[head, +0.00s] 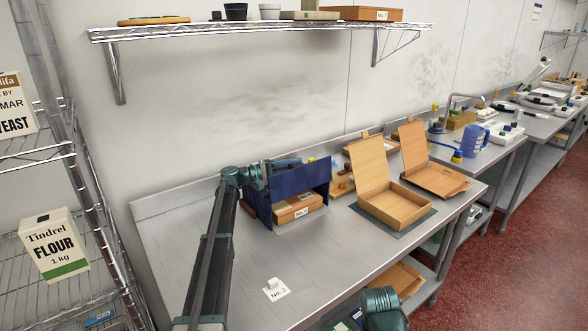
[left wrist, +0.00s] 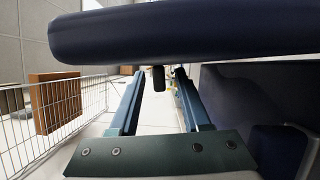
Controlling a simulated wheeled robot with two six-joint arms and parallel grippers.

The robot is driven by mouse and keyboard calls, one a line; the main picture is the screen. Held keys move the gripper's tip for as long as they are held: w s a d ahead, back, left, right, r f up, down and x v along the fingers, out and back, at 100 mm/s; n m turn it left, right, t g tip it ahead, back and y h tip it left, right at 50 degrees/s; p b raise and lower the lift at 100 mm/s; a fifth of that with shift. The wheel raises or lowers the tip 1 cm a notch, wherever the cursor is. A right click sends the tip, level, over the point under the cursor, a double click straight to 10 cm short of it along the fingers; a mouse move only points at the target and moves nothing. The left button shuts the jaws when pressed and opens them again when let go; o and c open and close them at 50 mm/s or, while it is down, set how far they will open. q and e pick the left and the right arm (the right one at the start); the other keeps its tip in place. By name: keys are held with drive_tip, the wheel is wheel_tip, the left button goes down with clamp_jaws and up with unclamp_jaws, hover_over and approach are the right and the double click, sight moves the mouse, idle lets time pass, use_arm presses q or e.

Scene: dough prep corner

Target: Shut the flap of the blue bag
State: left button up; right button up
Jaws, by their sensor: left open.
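The blue bag (head: 312,177) stands on the steel table in the head view, its front open with a wooden box (head: 298,207) marked No. 2 showing inside. My left gripper (head: 298,162) is at the bag's upper back edge, its jaws apart. In the left wrist view its two fingers (left wrist: 160,78) are spread. A thick dark blue slab (left wrist: 180,32) crosses above them, and a small dark tab (left wrist: 158,78) shows between the fingers. Which part of the bag the slab is, I cannot tell.
An open wooden box (head: 396,205) stands right of the bag, with another open box (head: 432,178) behind it. A No. 3 card (head: 276,290) lies on the clear front of the table. A wire shelf (head: 260,27) hangs above. A wire rack (head: 40,155) stands at left.

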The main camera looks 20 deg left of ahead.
use_arm(q)
clamp_jaws()
drive_tip(key=shift+s, duration=0.1)
idle(1.2)
